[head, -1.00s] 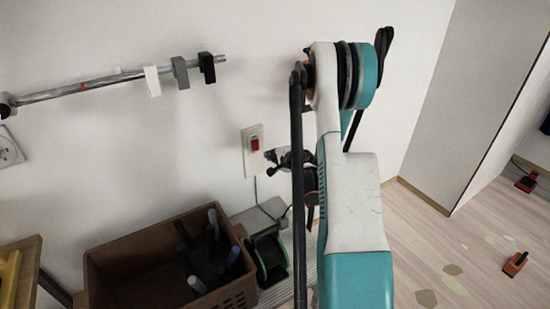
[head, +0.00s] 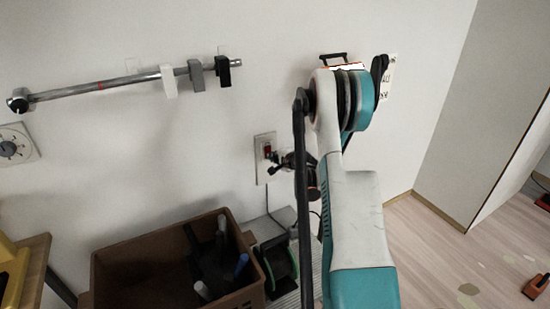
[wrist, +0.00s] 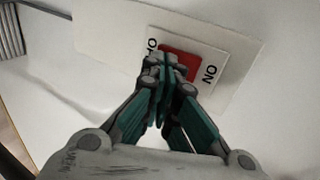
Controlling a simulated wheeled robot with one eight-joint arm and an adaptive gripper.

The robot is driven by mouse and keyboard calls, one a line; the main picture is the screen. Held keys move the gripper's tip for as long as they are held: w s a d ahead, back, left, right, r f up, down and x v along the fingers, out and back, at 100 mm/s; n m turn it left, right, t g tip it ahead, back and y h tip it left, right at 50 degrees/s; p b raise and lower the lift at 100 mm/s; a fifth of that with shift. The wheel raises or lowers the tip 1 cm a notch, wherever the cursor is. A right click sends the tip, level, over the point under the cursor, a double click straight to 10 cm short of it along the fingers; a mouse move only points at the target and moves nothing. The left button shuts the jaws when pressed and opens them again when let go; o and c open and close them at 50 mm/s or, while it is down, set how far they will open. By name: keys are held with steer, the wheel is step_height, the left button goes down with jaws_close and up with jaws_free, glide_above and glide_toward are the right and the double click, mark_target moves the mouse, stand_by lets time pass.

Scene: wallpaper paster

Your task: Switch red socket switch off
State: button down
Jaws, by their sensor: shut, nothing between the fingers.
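The red socket switch (head: 267,149) sits on a pale wall plate (head: 261,172) in the head view, to the left of my arm. In the wrist view the red rocker (wrist: 183,62) shows in its white plate (wrist: 222,72), with "ON" lettered on the right and a partly covered label on the left. My gripper (wrist: 166,62) is shut and empty, its fingertips over the left part of the rocker. They seem to touch or nearly touch it. My gripper (head: 279,160) is also beside the switch in the head view. The rocker's left part is hidden.
A brown crate (head: 180,232) with tools stands below the switch, beside a green-rimmed reel (head: 276,268). A cord hangs from the wall plate. A metal rail (head: 120,82) with several hooks is on the wall at upper left.

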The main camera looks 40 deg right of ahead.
steer(key=shift+w+d+f+b, duration=0.1)
steer(key=shift+w+f+b, duration=0.1)
steer(key=shift+w+b, duration=0.15)
steer(key=shift+r, duration=0.1)
steer(key=shift+r+p, duration=0.4)
steer(key=shift+r, duration=0.3)
steer(key=shift+s, duration=0.1)
